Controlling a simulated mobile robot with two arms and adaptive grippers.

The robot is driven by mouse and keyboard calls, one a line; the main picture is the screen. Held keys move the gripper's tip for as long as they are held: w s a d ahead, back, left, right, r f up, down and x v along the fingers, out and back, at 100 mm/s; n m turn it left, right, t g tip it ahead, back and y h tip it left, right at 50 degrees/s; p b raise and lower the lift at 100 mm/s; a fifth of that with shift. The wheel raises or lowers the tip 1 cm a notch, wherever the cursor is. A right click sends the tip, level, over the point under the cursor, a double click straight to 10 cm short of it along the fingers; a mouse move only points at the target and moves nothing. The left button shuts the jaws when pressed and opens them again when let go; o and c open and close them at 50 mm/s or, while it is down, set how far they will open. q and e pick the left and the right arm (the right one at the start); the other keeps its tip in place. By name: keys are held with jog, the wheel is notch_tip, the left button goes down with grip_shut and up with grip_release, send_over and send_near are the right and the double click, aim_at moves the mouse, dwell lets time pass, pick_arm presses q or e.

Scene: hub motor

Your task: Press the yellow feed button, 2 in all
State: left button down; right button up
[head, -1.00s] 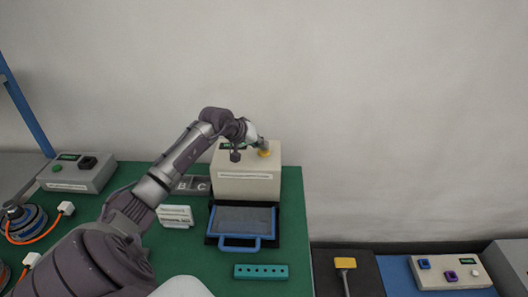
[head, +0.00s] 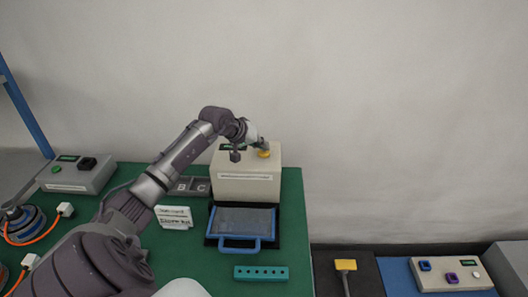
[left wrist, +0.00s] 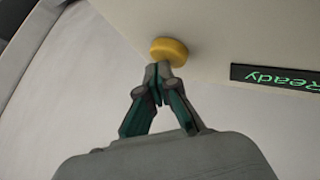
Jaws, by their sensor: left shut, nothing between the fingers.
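The yellow feed button (head: 264,153) sits on top of a cream box (head: 246,187) at the back of the green table. It also shows as a round yellow cap in the left wrist view (left wrist: 169,50). My left gripper (head: 262,144) is over the button, with its fingers shut and empty. In the left wrist view its fingertips (left wrist: 163,68) meet in front of the button's edge and overlap it. I cannot tell whether they touch it. A dark display (left wrist: 283,79) on the box reads "Ready" in green. My right gripper is not in view.
A blue-framed tray (head: 243,221) lies in front of the box, with a teal block with holes (head: 261,273) nearer. A grey box with a green button (head: 77,176) stands at left. A lower bench at right holds a button panel (head: 451,272).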

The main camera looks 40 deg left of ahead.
aim_at(262, 152)
pick_arm(q)
jog(key=shift+r, duration=0.55)
jog(key=shift+r+p, duration=0.75)
jog(key=shift+r, duration=1.8)
jog(key=shift+d+f, duration=0.1)
jog(key=shift+f, duration=0.05)
